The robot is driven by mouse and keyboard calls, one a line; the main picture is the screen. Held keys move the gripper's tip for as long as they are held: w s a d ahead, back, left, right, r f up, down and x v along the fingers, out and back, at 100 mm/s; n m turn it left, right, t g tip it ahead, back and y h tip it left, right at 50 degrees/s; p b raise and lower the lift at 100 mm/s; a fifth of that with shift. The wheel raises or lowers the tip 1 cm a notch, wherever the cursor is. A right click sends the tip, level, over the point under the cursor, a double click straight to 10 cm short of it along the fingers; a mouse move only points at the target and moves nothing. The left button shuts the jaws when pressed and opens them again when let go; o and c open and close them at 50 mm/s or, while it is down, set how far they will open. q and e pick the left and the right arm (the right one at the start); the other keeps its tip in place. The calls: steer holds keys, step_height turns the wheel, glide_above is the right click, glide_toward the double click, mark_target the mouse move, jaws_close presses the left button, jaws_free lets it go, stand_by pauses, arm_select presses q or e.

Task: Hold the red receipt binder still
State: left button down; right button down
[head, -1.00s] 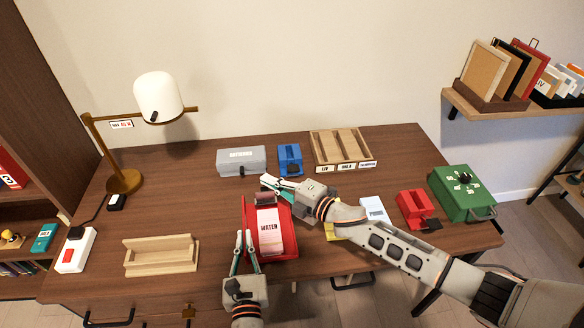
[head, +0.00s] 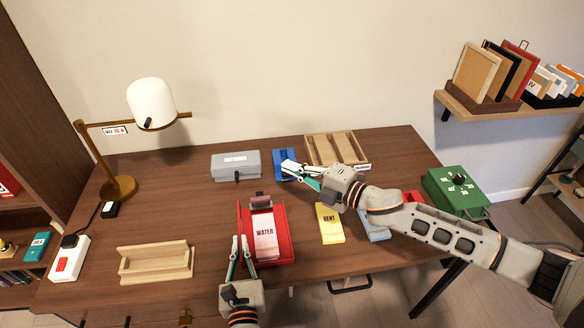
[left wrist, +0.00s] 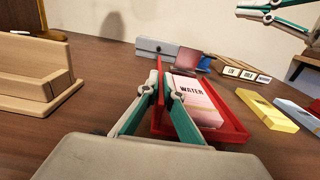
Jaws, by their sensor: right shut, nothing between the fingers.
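The red receipt binder (head: 284,247) is an open red tray lying on the desk. A white and pink slip marked WATER (head: 265,236) lies in it, and a dark red clamp piece (head: 262,201) stands at its back end. My left gripper (head: 240,240) is at the binder's left wall. In the left wrist view its fingers (left wrist: 160,88) close about that red wall (left wrist: 157,122). My right gripper (head: 286,169) is shut and empty, above the desk behind and right of the binder, in front of a blue holder (head: 279,158). It also shows in the left wrist view (left wrist: 245,12).
A yellow RENT pad (head: 330,224) and a light blue pad (head: 374,232) lie right of the binder. A grey box (head: 235,165) and a wooden sorter (head: 312,150) stand behind. A wooden rack (head: 155,262) stands left. A green box (head: 455,192) is at right.

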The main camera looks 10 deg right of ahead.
arm_select(q)
steer(key=c, duration=2.2)
jaws_free()
steer(key=shift+o, duration=0.2)
